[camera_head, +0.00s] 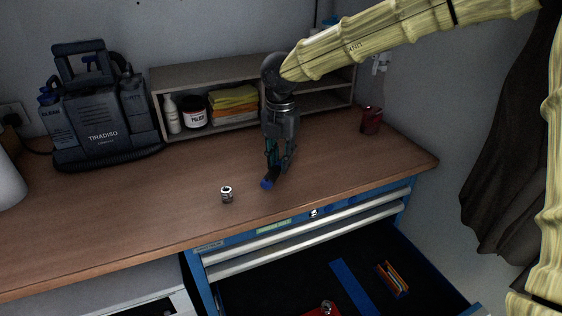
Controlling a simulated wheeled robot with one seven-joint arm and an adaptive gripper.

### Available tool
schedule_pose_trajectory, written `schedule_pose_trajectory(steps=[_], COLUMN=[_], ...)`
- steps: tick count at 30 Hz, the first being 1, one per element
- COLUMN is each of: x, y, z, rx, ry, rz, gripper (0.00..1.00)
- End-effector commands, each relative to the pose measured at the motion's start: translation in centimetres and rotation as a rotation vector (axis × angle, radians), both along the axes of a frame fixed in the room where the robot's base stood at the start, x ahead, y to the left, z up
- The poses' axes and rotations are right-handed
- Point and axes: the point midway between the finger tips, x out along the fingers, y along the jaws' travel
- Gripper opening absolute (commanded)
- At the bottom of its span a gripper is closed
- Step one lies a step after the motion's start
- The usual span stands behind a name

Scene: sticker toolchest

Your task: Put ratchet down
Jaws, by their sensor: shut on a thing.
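My gripper (279,166) points down over the wooden worktop (130,213), in front of the shelf. It is shut on the ratchet (268,184), of which a dark and blue end shows below the fingers. The rest of the ratchet is hidden by the fingers. The ratchet is at or just above the worktop; I cannot tell whether it touches. A small silver socket-like piece (227,194) stands on the worktop to the left of the ratchet, apart from it.
A grey shelf (200,75) with bottles and folded cloths stands behind. A black TIRADISO machine (103,115) is at the left, a red can (371,120) at the right. Below the worktop edge, an open blue drawer (350,270) holds several items. The worktop's left front is clear.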

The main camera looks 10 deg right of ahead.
Motion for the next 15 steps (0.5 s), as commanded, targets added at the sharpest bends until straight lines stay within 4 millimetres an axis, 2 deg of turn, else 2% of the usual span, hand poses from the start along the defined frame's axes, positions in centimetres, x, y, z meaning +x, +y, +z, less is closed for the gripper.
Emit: schedule_pose_trajectory(steps=[9,15], x=[1.9,1.6], y=[-0.6,-0.5], z=[-0.1,-2.9], rx=[0.0,-0.002], ry=[0.0,0.002], rz=[0.0,0.002], gripper=[0.0,0.0])
